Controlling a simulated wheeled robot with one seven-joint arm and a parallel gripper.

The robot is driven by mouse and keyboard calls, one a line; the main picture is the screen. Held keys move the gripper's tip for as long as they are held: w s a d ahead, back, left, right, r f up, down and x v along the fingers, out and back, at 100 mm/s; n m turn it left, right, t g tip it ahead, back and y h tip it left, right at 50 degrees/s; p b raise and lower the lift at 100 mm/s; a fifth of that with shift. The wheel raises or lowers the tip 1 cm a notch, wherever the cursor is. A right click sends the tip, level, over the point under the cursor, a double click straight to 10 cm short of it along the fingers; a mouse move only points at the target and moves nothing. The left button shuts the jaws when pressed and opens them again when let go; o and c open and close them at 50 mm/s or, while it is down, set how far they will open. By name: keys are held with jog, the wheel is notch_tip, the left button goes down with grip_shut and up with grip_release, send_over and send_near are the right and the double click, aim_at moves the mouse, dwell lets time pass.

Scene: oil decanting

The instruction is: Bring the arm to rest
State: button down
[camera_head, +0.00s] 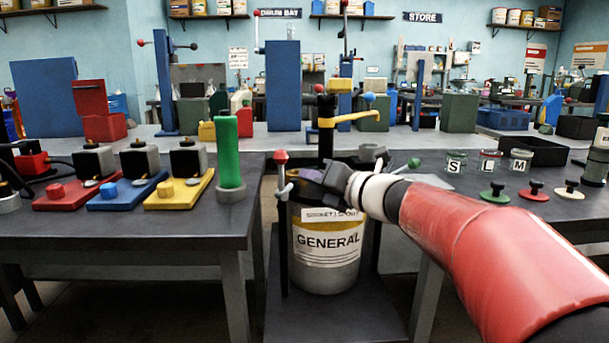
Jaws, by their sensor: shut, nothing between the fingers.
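My arm (480,235), red with a pale and dark wrist, reaches in from the lower right. My gripper (308,179), dark, is at its end, pointing left above the drum labelled GENERAL (328,262). It looks shut and empty, close to the red-knobbed lever (281,170) at the drum stand's left. I cannot tell whether it touches the lever. The wrist hides part of the drum's top. A black post (326,125) with a yellow spout (357,118) rises behind the gripper.
The left table holds a green cylinder (229,152) and red (67,195), blue (127,191) and yellow (180,190) bases. The drum stands in the gap between tables.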

jog(key=s+a+f+n+g+h, duration=0.1)
jog(key=s+f+n+g+h, duration=0.15)
jog(key=s+f+n, duration=0.5)
jog(key=s+f+n+g+h, duration=0.2)
jog(key=s+f+n+g, duration=0.15)
jog(key=s+n, duration=0.65)
jog(key=s+d+f+n+h, duration=0.3)
jog(key=s+d+f+n, duration=0.2)
jog(key=s+n, duration=0.2)
jog(key=s+d+f+n+g+h, duration=0.1)
jog(key=s+d+f+n+h, duration=0.3)
jog(key=n, duration=0.7)
jog(key=s+d+f, duration=0.2)
jog(key=s, duration=0.1)
jog(key=shift+d+f, duration=0.15)
jog(key=shift+f, duration=0.1)
